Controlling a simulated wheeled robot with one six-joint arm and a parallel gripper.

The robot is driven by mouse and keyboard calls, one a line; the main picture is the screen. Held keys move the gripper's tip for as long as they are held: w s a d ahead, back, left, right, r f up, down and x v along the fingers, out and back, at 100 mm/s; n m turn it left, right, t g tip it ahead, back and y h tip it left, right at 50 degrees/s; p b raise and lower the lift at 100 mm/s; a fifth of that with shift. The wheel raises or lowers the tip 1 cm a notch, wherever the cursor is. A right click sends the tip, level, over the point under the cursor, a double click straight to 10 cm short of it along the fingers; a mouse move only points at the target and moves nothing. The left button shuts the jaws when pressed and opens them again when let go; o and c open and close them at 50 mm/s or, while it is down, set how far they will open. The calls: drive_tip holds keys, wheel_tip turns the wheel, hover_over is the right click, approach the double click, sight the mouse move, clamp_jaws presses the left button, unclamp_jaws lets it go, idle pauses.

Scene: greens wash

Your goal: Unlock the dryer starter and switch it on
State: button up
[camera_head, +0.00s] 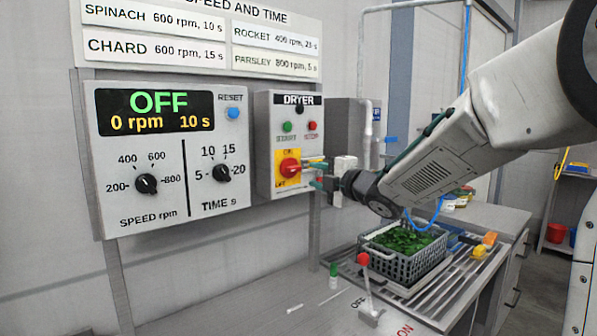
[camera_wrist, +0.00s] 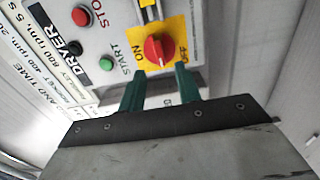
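The dryer starter box (camera_head: 289,110) hangs on the wall beside the speed and time panel. It carries a red rotary switch (camera_head: 290,167) on a yellow plate (camera_wrist: 178,28) marked ON and OFF. The switch also shows in the wrist view (camera_wrist: 158,50); I cannot tell which mark it points to. Above it are a green START button (camera_head: 287,127) and a red STOP button (camera_head: 312,125). My gripper (camera_head: 317,173) is just right of the switch, its green fingers apart and facing it. In the wrist view, the open gripper (camera_wrist: 160,74) appears empty. A yellow part (camera_wrist: 148,10) lies beyond the switch.
The panel display (camera_head: 155,111) reads OFF, 0 rpm, 10 s. Below stands a grey crate of greens (camera_head: 398,267) on a slatted rack. A red-knobbed lever (camera_head: 363,260) rises in front of it. A small green-capped bottle (camera_head: 333,277) stands left of the lever.

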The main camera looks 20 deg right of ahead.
sight(297, 169)
drive_tip(key=x, duration=0.8)
drive_tip(key=shift+s+a+r, duration=0.1)
clamp_jaws()
